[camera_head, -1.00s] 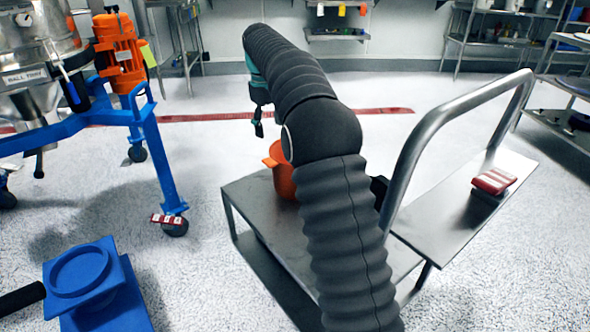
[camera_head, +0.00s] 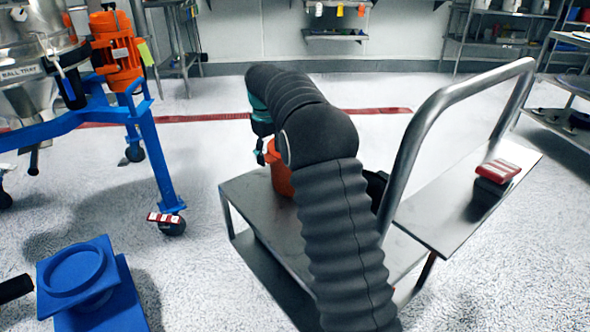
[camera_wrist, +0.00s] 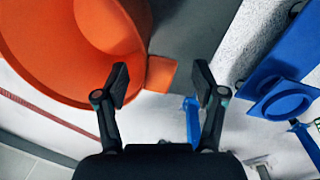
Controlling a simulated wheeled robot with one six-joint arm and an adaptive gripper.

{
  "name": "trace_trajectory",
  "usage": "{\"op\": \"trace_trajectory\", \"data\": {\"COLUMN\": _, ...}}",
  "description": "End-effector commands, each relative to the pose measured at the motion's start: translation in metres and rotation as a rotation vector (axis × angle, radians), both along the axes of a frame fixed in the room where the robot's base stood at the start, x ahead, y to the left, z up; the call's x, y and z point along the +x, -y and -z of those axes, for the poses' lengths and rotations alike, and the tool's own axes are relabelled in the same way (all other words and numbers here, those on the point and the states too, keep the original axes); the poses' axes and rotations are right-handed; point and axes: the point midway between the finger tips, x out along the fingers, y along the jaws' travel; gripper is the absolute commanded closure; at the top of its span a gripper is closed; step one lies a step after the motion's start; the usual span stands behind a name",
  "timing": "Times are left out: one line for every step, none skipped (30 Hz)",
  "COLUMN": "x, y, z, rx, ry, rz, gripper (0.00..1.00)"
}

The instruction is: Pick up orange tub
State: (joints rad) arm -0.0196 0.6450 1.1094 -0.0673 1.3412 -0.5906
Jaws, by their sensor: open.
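The orange tub (camera_head: 279,178) stands on the steel cart (camera_head: 243,188), partly hidden behind my arm in the head view. In the wrist view the tub (camera_wrist: 85,85) fills the upper left, with its open mouth showing. A flat orange tab (camera_wrist: 160,73) sticks out from its rim. My gripper (camera_wrist: 161,82) is open, with one finger on each side of the tab in the picture. I cannot tell whether either finger touches it. In the head view my gripper (camera_head: 260,155) is at the tub's left side, and its fingers are small.
The cart's steel handle (camera_head: 410,140) rises to the right of my arm. A red and white item (camera_head: 497,171) lies on the right-hand steel surface. A blue-framed machine (camera_head: 160,165) stands at left, and a blue stand (camera_head: 80,275) at lower left. Floor behind the cart is clear.

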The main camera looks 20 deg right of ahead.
Motion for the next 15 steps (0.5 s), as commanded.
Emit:
{"op": "trace_trajectory", "data": {"x": 0.0, "y": 0.001, "z": 0.01, "rx": 0.0, "ry": -0.004, "rz": 0.0, "gripper": 0.3}}
{"op": "trace_trajectory", "data": {"x": 0.0, "y": 0.001, "z": 0.015, "rx": 0.0, "ry": -0.004, "rz": 0.0, "gripper": 0.3}}
{"op": "trace_trajectory", "data": {"x": 0.0, "y": 0.001, "z": 0.019, "rx": 0.0, "ry": -0.002, "rz": 0.0, "gripper": 0.3}}
{"op": "trace_trajectory", "data": {"x": 0.001, "y": 0.002, "z": 0.022, "rx": 0.0, "ry": -0.002, "rz": 0.0, "gripper": 0.3}}
{"op": "trace_trajectory", "data": {"x": 0.001, "y": 0.002, "z": 0.023, "rx": 0.0, "ry": -0.002, "rz": 0.0, "gripper": 0.3}}
{"op": "trace_trajectory", "data": {"x": 0.001, "y": 0.002, "z": 0.025, "rx": 0.0, "ry": -0.002, "rz": 0.0, "gripper": 0.3}}
{"op": "trace_trajectory", "data": {"x": 0.001, "y": 0.002, "z": 0.025, "rx": 0.0, "ry": -0.002, "rz": 0.0, "gripper": 0.3}}
{"op": "trace_trajectory", "data": {"x": 0.001, "y": 0.002, "z": 0.025, "rx": 0.0, "ry": -0.001, "rz": 0.0, "gripper": 0.3}}
{"op": "trace_trajectory", "data": {"x": 0.001, "y": 0.002, "z": 0.025, "rx": 0.0, "ry": -0.001, "rz": 0.0, "gripper": 0.3}}
{"op": "trace_trajectory", "data": {"x": 0.001, "y": 0.002, "z": 0.025, "rx": 0.0, "ry": -0.001, "rz": 0.0, "gripper": 0.3}}
{"op": "trace_trajectory", "data": {"x": 0.001, "y": 0.002, "z": 0.025, "rx": 0.0, "ry": -0.001, "rz": 0.0, "gripper": 0.3}}
{"op": "trace_trajectory", "data": {"x": 0.001, "y": 0.002, "z": 0.025, "rx": 0.0, "ry": -0.001, "rz": 0.0, "gripper": 0.3}}
{"op": "trace_trajectory", "data": {"x": 0.001, "y": 0.002, "z": 0.025, "rx": 0.0, "ry": -0.001, "rz": 0.0, "gripper": 0.38}}
{"op": "trace_trajectory", "data": {"x": 0.001, "y": 0.002, "z": 0.025, "rx": 0.0, "ry": -0.001, "rz": 0.0, "gripper": 0.45}}
{"op": "trace_trajectory", "data": {"x": 0.001, "y": 0.002, "z": 0.025, "rx": 0.0, "ry": -0.001, "rz": 0.0, "gripper": 0.55}}
